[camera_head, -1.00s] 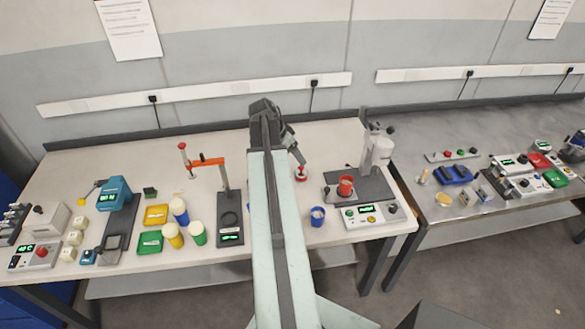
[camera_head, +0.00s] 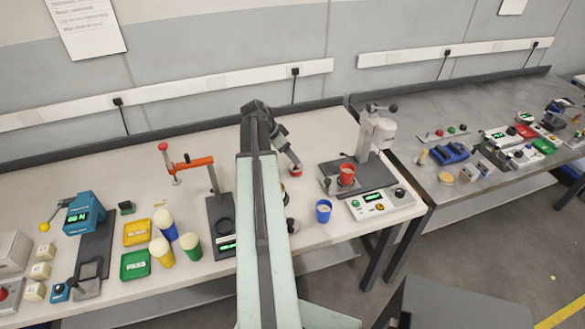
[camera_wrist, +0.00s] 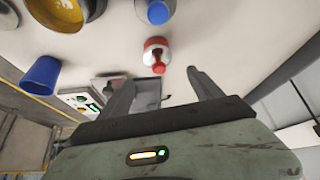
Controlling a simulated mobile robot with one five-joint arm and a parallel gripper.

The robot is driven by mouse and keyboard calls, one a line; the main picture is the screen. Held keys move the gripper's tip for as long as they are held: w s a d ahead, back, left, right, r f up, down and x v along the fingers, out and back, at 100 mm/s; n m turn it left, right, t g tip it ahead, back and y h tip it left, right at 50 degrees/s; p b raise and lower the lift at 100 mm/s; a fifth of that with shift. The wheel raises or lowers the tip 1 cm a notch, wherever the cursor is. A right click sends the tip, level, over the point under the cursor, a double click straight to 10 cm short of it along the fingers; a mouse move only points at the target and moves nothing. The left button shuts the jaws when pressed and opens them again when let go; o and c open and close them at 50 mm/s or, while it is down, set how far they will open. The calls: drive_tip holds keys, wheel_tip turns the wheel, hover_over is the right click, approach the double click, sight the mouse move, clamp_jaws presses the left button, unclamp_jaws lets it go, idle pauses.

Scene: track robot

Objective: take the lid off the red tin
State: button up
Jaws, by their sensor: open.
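The red tin (camera_wrist: 156,45) shows in the wrist view with a pale band and a red knob (camera_wrist: 158,68) on it. It lies just beyond my open gripper (camera_wrist: 160,80), and the space between the fingers is empty. In the head view a small red item (camera_head: 296,170), apparently this tin, shows just below the end of my arm (camera_head: 288,152). The arm partly blocks that area, so the gap between fingers and tin is hard to judge there.
A blue cup (camera_head: 323,210) and a red cup (camera_head: 346,175) on a machine stand to the right. The pale bench (camera_head: 310,130) is clear behind the tin.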

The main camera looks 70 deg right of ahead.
drive_tip(key=b+x, duration=0.5)
drive_tip(key=x, duration=0.1)
drive_tip(key=shift+f, duration=0.35)
drive_tip(key=shift+r, duration=0.2)
drive_tip(key=shift+s, duration=0.1)
drive_tip(key=c, duration=1.4)
